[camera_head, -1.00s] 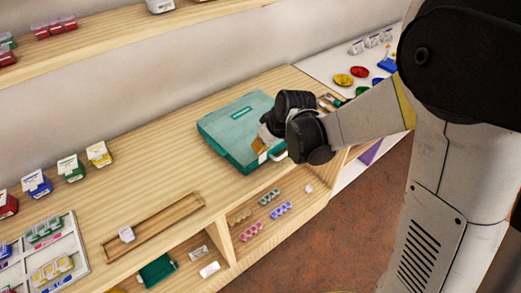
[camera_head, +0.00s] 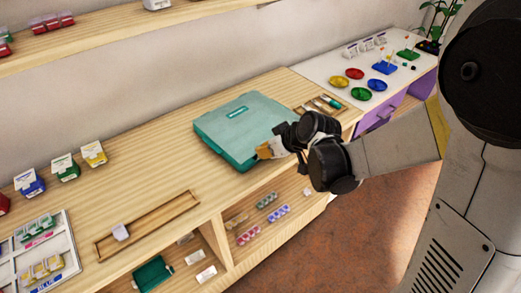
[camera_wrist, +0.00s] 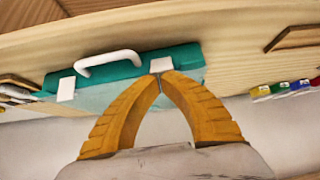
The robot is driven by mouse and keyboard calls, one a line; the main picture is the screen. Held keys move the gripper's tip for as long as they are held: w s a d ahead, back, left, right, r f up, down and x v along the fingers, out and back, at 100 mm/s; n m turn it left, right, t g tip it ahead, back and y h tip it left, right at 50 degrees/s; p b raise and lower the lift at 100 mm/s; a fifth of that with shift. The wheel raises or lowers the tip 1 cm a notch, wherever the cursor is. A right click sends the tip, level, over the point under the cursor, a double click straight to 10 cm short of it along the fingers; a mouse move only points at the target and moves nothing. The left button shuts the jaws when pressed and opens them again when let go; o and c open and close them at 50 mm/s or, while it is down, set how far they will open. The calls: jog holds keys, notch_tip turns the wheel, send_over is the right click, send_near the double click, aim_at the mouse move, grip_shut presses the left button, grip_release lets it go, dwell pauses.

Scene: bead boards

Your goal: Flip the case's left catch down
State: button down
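The closed teal case (camera_head: 240,115) lies flat on the wooden counter. In the wrist view its front face (camera_wrist: 115,68) shows, with a white handle (camera_wrist: 108,58) and two white catches. One catch (camera_wrist: 161,65) is right at my fingertips. The other catch (camera_wrist: 66,92) is beyond the handle, to the left in this view. My gripper (camera_wrist: 160,78) has its two yellow fingers together at the tips, nothing visible between them.
A long wooden tray (camera_head: 150,228) and several small coloured boxes (camera_head: 62,167) lie left of the case. A small tray with tools (camera_head: 322,104) is close on the right. Coloured dishes (camera_head: 362,94) stand on the white table beyond. Open shelves (camera_head: 262,215) are below.

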jog(key=shift+s+d+f+b, duration=0.8)
jog(key=shift+s+b, duration=0.1)
jog(key=shift+s, duration=0.1)
jog(key=shift+w+a+f, duration=0.1)
dwell(1.1)
jog(key=shift+w+a+f+b, duration=0.25)
jog(key=shift+w+a+b, duration=0.1)
jog(key=shift+w+b, duration=0.1)
jog(key=r+p, duration=0.1)
jog(key=w+r+p, duration=0.1)
jog(key=r, duration=0.1)
jog(key=a+r+p, duration=0.1)
jog(key=shift+w+r+p, duration=0.2)
jog(key=shift+r+p, duration=0.1)
jog(key=shift+p, duration=0.05)
jog(key=s+d+p, duration=0.1)
jog(key=s+d, duration=0.5)
jog(key=s, duration=0.1)
jog(key=shift+s+r+p, duration=0.15)
jog(key=shift+s+p, duration=0.15)
jog(key=shift+s, duration=0.1)
